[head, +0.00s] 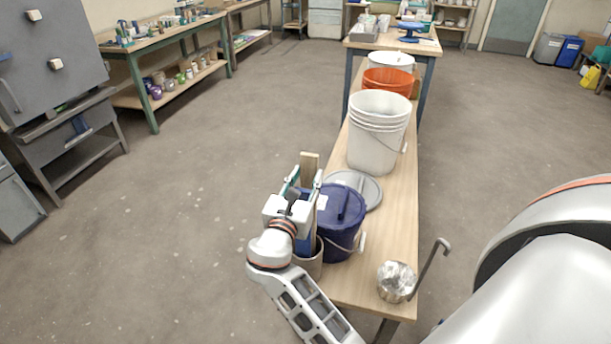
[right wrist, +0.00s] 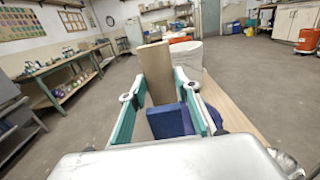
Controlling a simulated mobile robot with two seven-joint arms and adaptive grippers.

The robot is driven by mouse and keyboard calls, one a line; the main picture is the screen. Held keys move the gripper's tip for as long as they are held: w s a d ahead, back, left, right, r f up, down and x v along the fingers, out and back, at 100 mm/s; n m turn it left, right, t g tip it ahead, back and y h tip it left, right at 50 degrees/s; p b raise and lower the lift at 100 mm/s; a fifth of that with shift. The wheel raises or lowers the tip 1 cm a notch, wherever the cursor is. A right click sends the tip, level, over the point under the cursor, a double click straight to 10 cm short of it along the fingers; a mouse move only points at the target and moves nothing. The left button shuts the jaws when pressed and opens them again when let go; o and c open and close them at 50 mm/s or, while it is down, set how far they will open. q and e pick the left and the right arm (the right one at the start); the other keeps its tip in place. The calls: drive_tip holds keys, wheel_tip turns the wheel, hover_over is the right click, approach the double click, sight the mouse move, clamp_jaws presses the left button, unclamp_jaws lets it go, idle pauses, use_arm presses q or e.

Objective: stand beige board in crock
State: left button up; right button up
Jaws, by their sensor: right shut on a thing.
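My right gripper (head: 306,179) is shut on the beige board (head: 310,162), which stands up between its teal fingers. In the right wrist view the board (right wrist: 155,68) rises between the fingertips (right wrist: 160,88). The crock (head: 312,264), a grey-brown cylinder, stands at the table's near left edge, partly hidden behind my wrist. Something blue (head: 303,245) shows at the crock's mouth. The gripper is above the crock, and the board's lower end is hidden, so I cannot tell whether it is inside. My left gripper is out of view.
A dark blue lidded bucket (head: 341,224) stands close to the right of the crock. A grey lid (head: 366,190), a white bucket stack (head: 376,135) and an orange bucket (head: 388,83) are farther along the table. A silver can with a ladle (head: 396,280) is near the front right.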

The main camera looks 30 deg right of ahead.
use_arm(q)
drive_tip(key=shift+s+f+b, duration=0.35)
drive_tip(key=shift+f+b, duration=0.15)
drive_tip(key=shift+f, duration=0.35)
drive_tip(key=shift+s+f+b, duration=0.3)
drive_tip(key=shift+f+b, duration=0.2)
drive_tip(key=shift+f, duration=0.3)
use_arm(e)
drive_tip(key=shift+f, duration=2.15)
drive_tip(key=o, duration=1.4)
drive_tip(key=shift+o, duration=0.2)
drive_tip(key=shift+c, duration=0.2)
